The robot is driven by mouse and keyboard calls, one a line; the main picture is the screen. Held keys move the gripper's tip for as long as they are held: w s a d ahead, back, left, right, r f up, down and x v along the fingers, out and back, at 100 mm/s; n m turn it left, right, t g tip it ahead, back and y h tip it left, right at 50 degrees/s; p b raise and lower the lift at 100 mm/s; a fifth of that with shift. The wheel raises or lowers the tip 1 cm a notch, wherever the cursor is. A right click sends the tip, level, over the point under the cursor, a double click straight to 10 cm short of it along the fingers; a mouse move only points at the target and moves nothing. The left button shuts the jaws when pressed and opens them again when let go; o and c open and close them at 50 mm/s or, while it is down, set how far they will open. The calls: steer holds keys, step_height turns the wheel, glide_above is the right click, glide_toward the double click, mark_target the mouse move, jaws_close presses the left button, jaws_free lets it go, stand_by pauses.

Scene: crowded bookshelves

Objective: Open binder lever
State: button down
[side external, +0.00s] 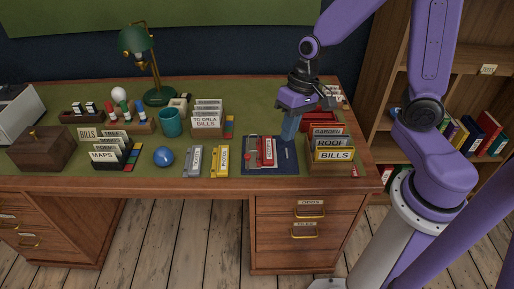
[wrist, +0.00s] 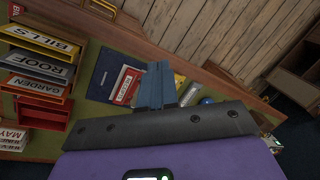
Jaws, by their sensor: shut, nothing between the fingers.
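A dark blue binder (side external: 285,168) lies flat on the desk. It also shows in the wrist view (wrist: 106,66). A red and white labelled item (side external: 266,151) lies on it, and this item shows in the wrist view (wrist: 126,84) beside my fingers. A small metal and red part (side external: 250,158), perhaps the lever, is at the binder's left side; its position is too small to tell. My gripper (side external: 289,132) is shut and empty, pointing down over the binder's right back part. Its blue fingers (wrist: 155,84) partly cover the binder in the wrist view. I cannot tell whether they touch it.
A file box with BILLS, ROOF and GARDEN tabs (side external: 333,155) stands close to the binder's right. Grey (side external: 193,161) and yellow (side external: 220,161) labelled items and a blue ball (side external: 163,156) lie to its left.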

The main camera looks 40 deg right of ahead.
mark_target(248, 155)
steer(key=w+d+f+m+t, duration=0.1)
steer(key=w+d+f+m, duration=0.3)
steer(key=w+d+m, duration=0.2)
steer(key=shift+w+d+f+m+t, duration=0.3)
steer(key=shift+w+m, duration=0.3)
steer(key=shift+w, duration=0.5)
steer(key=w+a+f, duration=0.3)
steer(key=a+f, duration=0.2)
steer(key=f, duration=0.5)
steer(key=shift+w+a+f, duration=0.2)
steer(key=shift+w+f, duration=0.1)
steer(key=shift+w, duration=0.05)
steer(key=shift+w+a+r, duration=0.2)
steer(key=shift+w+a, duration=0.5)
stand_by(0.4)
